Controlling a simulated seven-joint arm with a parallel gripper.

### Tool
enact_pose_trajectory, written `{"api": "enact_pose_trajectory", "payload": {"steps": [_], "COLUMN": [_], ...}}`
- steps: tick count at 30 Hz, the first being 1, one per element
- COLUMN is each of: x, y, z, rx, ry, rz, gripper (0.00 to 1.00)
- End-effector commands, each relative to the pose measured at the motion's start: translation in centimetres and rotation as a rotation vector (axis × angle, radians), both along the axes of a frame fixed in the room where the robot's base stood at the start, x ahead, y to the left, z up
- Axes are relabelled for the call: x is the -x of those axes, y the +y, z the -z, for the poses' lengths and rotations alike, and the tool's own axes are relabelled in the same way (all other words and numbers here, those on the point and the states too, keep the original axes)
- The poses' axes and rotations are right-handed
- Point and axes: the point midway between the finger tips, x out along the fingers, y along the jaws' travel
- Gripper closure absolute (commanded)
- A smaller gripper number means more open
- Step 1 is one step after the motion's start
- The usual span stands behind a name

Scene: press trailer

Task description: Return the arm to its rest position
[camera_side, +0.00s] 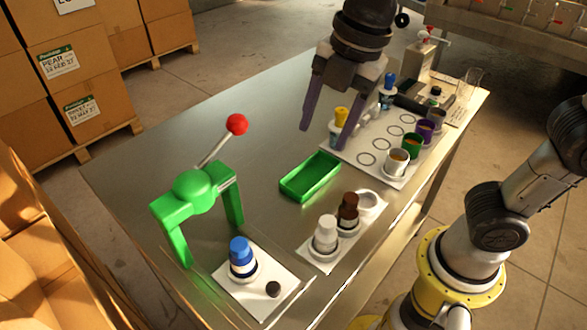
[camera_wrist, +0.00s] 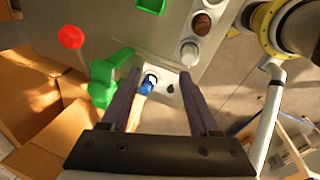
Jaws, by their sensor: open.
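My gripper (camera_side: 328,115) is open and empty, with its two purple fingers spread apart above the metal table (camera_side: 140,170). In the side view it hangs over the far half of the table, above and beyond the green tray. In the wrist view my gripper (camera_wrist: 165,92) has nothing between its fingers but the view of the table below. The green press (camera_side: 195,190) stands at the left with its red-knobbed lever (camera_side: 236,125) tilted up to the right. The press also shows in the wrist view (camera_wrist: 105,75).
An empty green tray (camera_side: 310,177) lies mid-table. A blue-topped bottle (camera_side: 242,255) stands on a white plate in front. White (camera_side: 326,235) and brown (camera_side: 347,212) bottles stand to its right. Several coloured cups sit on a circled white board (camera_side: 345,155) at the back right. Cardboard boxes (camera_side: 60,70) flank the left.

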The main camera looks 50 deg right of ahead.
Motion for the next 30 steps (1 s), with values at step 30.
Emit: {"api": "enact_pose_trajectory", "payload": {"steps": [30], "x": [9.8], "y": [-13.1], "z": [5.6], "rx": [-0.537], "ry": [-0.12], "rz": [1.698], "gripper": [0.38]}}
